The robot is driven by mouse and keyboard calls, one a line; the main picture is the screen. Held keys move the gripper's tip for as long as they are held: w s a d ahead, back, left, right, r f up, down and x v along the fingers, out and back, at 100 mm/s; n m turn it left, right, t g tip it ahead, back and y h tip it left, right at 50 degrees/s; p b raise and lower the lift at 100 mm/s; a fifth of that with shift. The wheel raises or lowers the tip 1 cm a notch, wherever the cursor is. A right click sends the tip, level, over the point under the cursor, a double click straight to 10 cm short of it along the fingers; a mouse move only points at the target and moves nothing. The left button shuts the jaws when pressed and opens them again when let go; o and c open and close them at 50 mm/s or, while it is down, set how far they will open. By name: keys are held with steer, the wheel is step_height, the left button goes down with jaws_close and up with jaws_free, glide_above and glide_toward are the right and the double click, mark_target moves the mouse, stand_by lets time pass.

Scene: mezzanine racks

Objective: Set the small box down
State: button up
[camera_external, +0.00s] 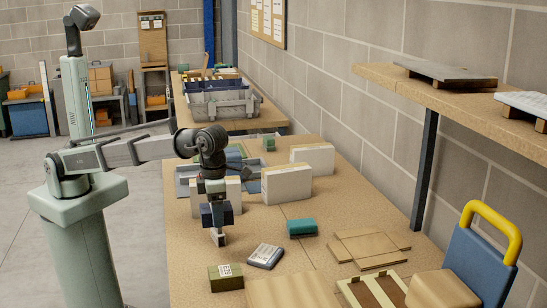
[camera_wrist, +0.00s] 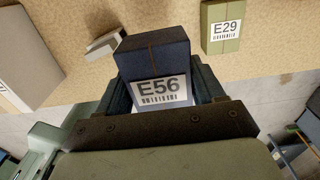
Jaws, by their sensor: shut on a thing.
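A small dark blue box (camera_wrist: 155,55) with a white "E56" label is between the two fingers of my gripper (camera_wrist: 162,82) in the wrist view. The fingers are shut on its sides. In the external view my gripper (camera_external: 217,214) points down over the tan worktable (camera_external: 190,270), near its left edge. The fingers partly hide the box there. I cannot tell how much gap there is between its underside and the tabletop.
An olive box (camera_external: 226,277) labelled "E29" stands in front of my gripper, with a grey item (camera_external: 265,256) and a teal box (camera_external: 301,227) to the right. White cartons (camera_external: 287,187) stand behind.

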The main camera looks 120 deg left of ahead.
steer(key=shift+w+a+r, duration=0.1)
steer(key=shift+a+r, duration=0.1)
steer(key=shift+r, duration=0.45)
steer(key=shift+a+r, duration=0.2)
steer(key=shift+r, duration=0.4)
steer(key=s+a+n, duration=0.1)
steer(key=a+n, duration=0.2)
steer(key=a, duration=1)
steer(key=s+a+n, duration=0.1)
steer(key=a+n, duration=0.2)
steer(key=a, duration=1)
steer(key=s+a+n, duration=0.1)
steer(key=a+n, duration=0.2)
steer(key=a, duration=1.1)
steer(key=shift+s+a+f, duration=0.1)
steer(key=shift+s, duration=0.1)
steer(key=s+a+n, duration=0.3)
steer(key=s+a, duration=0.1)
steer(key=a, duration=0.5)
steer(key=s+a+n, duration=0.2)
steer(key=s+a, duration=0.3)
steer(key=a, duration=0.4)
steer(key=n, duration=0.4)
glide_above(276, 159)
steer(key=shift+s+a+f, duration=0.1)
steer(key=shift+f, duration=7.45)
steer(key=shift+f, duration=0.1)
